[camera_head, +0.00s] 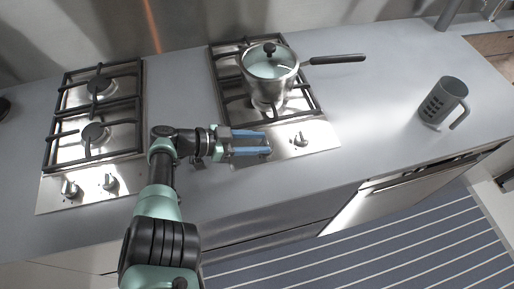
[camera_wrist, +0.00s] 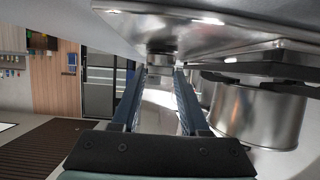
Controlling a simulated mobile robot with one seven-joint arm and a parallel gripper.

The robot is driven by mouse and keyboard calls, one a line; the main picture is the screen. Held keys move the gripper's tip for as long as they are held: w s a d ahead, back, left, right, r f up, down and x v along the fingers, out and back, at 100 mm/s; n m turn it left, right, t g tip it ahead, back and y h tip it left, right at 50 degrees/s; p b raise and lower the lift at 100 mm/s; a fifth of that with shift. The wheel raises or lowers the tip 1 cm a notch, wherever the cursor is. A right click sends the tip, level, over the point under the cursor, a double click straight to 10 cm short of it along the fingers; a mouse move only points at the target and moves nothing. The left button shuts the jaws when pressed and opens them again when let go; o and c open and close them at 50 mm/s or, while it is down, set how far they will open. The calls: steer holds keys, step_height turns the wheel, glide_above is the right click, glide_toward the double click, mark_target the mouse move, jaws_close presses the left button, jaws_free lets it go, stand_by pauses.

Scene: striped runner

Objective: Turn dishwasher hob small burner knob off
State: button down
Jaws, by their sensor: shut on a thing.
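The right hob (camera_head: 325,134) is a steel two-burner hob with two knobs along its front edge. Its right knob (camera_head: 300,140) stands free. Its left knob (camera_head: 265,153) is partly hidden by my gripper (camera_head: 268,143), whose blue fingers reach over it from the left. In the wrist view, which looks upside down, the same knob (camera_wrist: 161,66) sits between the far ends of my gripper's fingers (camera_wrist: 160,88). My gripper is shut on this knob. The knob's pointer mark is hidden, so I cannot tell its setting.
A lidded steel pot (camera_head: 270,72) stands on the right hob's rear burner, its handle pointing right. The left hob (camera_head: 60,205) has two knobs. A grey mug (camera_head: 443,102) stands at right. The counter between pot and mug is clear. A dishwasher (camera_head: 400,190) is below.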

steer(key=shift+r, duration=0.1)
stand_by(0.5)
steer(key=shift+c, duration=2)
jaws_free()
steer(key=shift+d, duration=0.1)
steer(key=b+v, duration=0.1)
steer(key=v, duration=1.2)
steer(key=shift+w, duration=0.2)
